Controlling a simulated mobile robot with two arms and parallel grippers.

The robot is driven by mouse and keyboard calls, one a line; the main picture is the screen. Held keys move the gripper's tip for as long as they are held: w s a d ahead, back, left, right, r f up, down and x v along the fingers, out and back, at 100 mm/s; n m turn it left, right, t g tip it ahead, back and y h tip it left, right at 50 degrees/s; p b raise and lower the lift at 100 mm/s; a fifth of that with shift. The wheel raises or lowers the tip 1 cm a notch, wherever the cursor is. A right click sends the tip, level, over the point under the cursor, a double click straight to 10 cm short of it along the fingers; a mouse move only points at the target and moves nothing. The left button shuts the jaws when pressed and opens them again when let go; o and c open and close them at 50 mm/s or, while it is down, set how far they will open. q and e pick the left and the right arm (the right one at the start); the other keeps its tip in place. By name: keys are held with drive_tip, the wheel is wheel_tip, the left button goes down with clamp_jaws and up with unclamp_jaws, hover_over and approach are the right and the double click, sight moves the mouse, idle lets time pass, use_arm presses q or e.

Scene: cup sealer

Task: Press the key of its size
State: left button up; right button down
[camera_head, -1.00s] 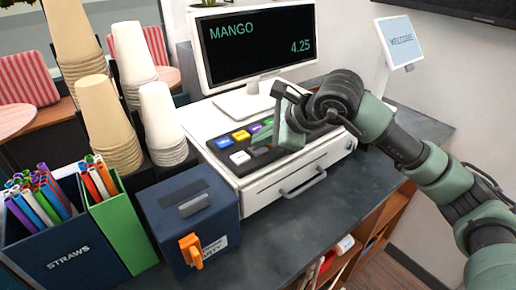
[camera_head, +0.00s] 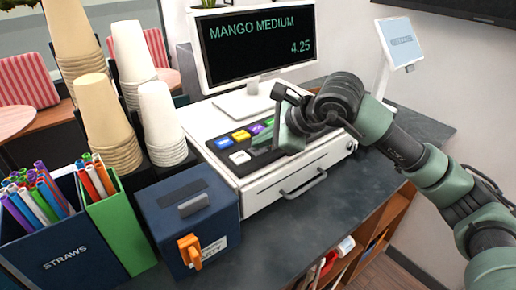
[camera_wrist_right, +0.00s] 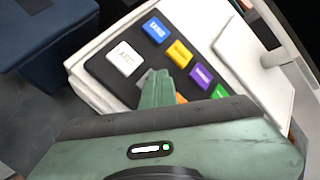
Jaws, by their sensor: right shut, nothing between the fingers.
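The white cash register (camera_head: 283,184) stands on the dark counter, with a dark key panel holding coloured keys on top. A white key (camera_head: 240,157), a blue key (camera_head: 224,143), a yellow key (camera_head: 241,135) and a purple key (camera_head: 257,129) show. In the right wrist view I see the white key (camera_wrist_right: 124,58), the blue key (camera_wrist_right: 156,30) and a grey key partly hidden by the finger. My right gripper (camera_head: 284,142) is shut and empty, its tip down at the panel; I cannot tell whether it touches a key. The screen (camera_head: 256,45) reads "MANGO MEDIUM 4.25". My left gripper is not in view.
Stacks of paper cups (camera_head: 108,125) stand left of the register. A blue box (camera_head: 190,222) with an orange tap-like part and a straw holder (camera_head: 62,258) stand at front left. A small tablet (camera_head: 398,45) stands behind my right arm. Counter in front is clear.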

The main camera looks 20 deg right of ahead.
sight(262, 151)
drive_tip(key=shift+r+p, duration=0.35)
drive_tip(key=shift+r, duration=0.5)
drive_tip(key=shift+r+p, duration=1.4)
drive_tip(key=shift+r, duration=1.15)
drive_tip(key=shift+f, duration=0.1)
